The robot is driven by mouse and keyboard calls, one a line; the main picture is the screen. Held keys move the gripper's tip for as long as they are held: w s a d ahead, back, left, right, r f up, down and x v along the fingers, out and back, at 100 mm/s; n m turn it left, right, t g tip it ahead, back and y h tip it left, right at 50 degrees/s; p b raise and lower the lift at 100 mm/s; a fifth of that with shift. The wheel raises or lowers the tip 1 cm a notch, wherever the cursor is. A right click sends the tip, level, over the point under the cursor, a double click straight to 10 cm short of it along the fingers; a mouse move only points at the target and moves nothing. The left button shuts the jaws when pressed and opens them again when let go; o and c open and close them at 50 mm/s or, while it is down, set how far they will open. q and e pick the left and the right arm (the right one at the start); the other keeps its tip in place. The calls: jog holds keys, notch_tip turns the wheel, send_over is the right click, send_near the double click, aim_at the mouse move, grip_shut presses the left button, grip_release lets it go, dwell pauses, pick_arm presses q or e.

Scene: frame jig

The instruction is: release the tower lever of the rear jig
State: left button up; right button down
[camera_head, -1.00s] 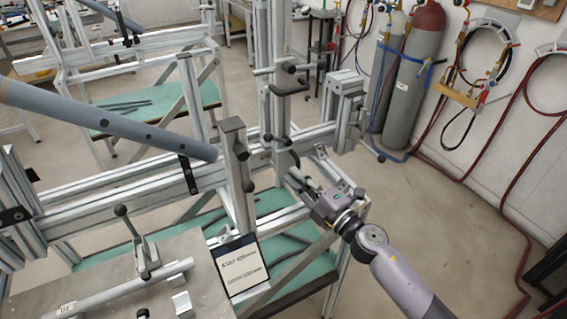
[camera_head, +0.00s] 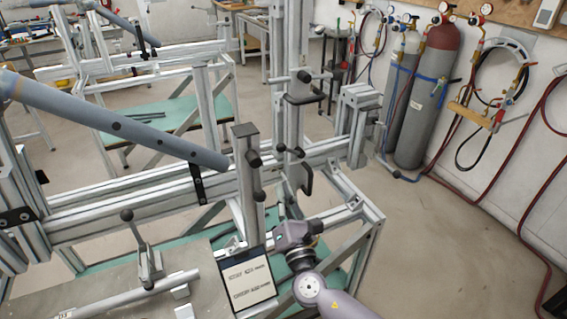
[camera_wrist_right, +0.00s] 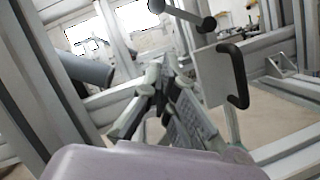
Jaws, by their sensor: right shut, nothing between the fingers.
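The tower (camera_head: 293,125) is a tall upright metal profile at the centre of the head view. It carries a ball-ended bar (camera_head: 304,76), a black bent handle (camera_head: 301,99) and a lower black bent handle (camera_head: 308,180). I cannot tell for certain which is the tower lever. My right gripper (camera_head: 285,206) is below and in front of the tower, apart from the lower handle. In the wrist view its fingers (camera_wrist_right: 160,85) are together and empty, with a black handle (camera_wrist_right: 236,76) to their right and a ball-ended bar (camera_wrist_right: 190,14) above. My left gripper is out of view.
A shorter post (camera_head: 247,185) with black knobs stands just left of the tower. A grey tube (camera_head: 110,118) enters from the left and ends at that post. A printed card (camera_head: 252,285) stands in front. Gas cylinders (camera_head: 432,100) stand at the right. Floor at right is clear.

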aim_at(290, 150)
jog(key=w+r+p, duration=0.2)
jog(key=w+r, duration=0.2)
jog(key=w, duration=0.1)
jog(key=shift+d+p, duration=0.3)
jog(key=shift+f, duration=0.1)
jog(key=shift+r+m+h, duration=0.3)
jog(key=shift+r+m, duration=0.05)
jog(key=shift+m, duration=0.35)
jog(key=shift+r+m+h, duration=0.3)
jog(key=shift+m, duration=0.4)
